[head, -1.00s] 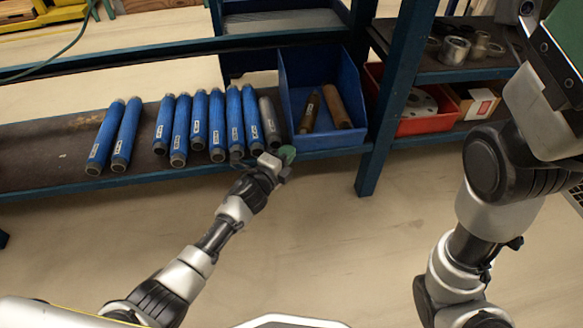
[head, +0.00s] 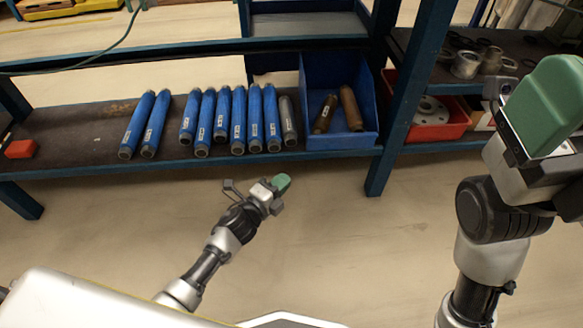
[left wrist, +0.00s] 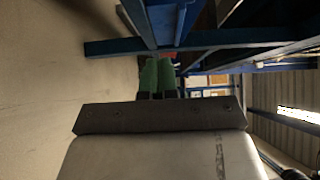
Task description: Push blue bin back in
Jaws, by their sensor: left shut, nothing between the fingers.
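The blue bin (head: 345,142) sits on the lower shelf, left of a blue post, with its front close to the shelf's front edge. Two brown cylinders (head: 351,108) lie inside it. My left gripper (head: 281,184) is shut and empty, in front of and below the shelf edge, apart from the bin. Its green fingers (left wrist: 158,75) show together in the left wrist view, pointing toward blue shelf frames. My right gripper (head: 545,105) shows at the right edge as a large green finger; its opening cannot be made out.
Several blue cylinders (head: 221,114) and one grey cylinder (head: 288,120) lie left of the bin on the shelf (head: 75,120). The blue post (head: 408,100) stands right of it, with a red bin (head: 435,125) beyond. A red block (head: 20,149) lies far left. The floor in front is clear.

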